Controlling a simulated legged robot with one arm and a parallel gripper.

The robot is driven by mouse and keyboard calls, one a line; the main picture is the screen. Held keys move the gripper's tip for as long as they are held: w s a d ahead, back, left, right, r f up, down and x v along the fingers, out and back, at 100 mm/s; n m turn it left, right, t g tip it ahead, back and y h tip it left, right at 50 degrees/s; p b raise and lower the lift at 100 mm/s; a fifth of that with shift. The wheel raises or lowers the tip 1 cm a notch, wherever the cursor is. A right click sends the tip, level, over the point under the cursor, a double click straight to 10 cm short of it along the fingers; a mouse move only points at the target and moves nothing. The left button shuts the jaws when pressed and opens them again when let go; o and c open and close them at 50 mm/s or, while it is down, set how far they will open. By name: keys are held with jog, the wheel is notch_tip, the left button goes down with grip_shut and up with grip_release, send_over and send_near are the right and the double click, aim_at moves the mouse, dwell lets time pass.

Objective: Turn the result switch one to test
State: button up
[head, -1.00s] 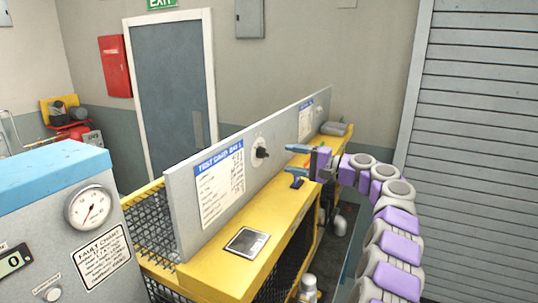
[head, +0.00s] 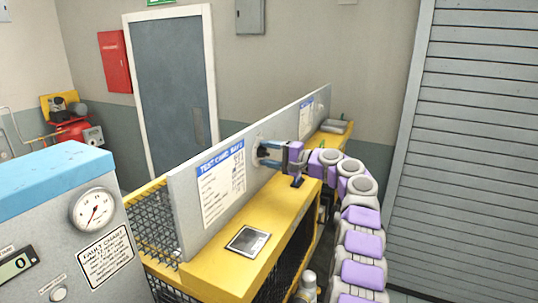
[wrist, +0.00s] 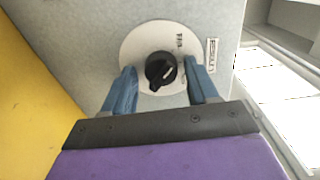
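The result switch is a black knob (wrist: 161,71) on a round white plate (wrist: 135,47) fixed to the grey panel. In the wrist view a pale pointer mark shows on the knob's right side. Lettering that looks like TEST is at the plate's upper right, beside a RESULT label (wrist: 211,55). My gripper (wrist: 160,66) is open, with one blue finger on each side of the knob. Gaps show between fingers and knob. In the head view my gripper (head: 263,154) is at the panel beside the test card (head: 222,186), and its fingers partly hide the knob.
A yellow bench (head: 225,268) carries the upright grey panel (head: 185,215); a flat dark plate (head: 248,240) lies on its top. A second card (head: 306,119) is further along the panel. A grey cabinet with a gauge (head: 94,210) stands at left.

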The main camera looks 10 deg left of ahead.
jog(key=c, duration=0.9)
jog(key=shift+m+p, duration=0.4)
jog(key=shift+p, duration=0.05)
jog(key=m+p, duration=0.3)
jog(key=p, duration=0.2)
jog(key=shift+s+r+m+p, duration=0.1)
jog(key=shift+r+m+p, duration=0.05)
jog(key=shift+m+p, duration=0.15)
jog(key=m+p, duration=0.3)
jog(key=p, duration=0.1)
jog(key=shift+f+m+p, duration=0.3)
jog(key=shift+m+p, duration=0.35)
jog(key=shift+m, duration=0.05)
jog(key=shift+f, duration=0.1)
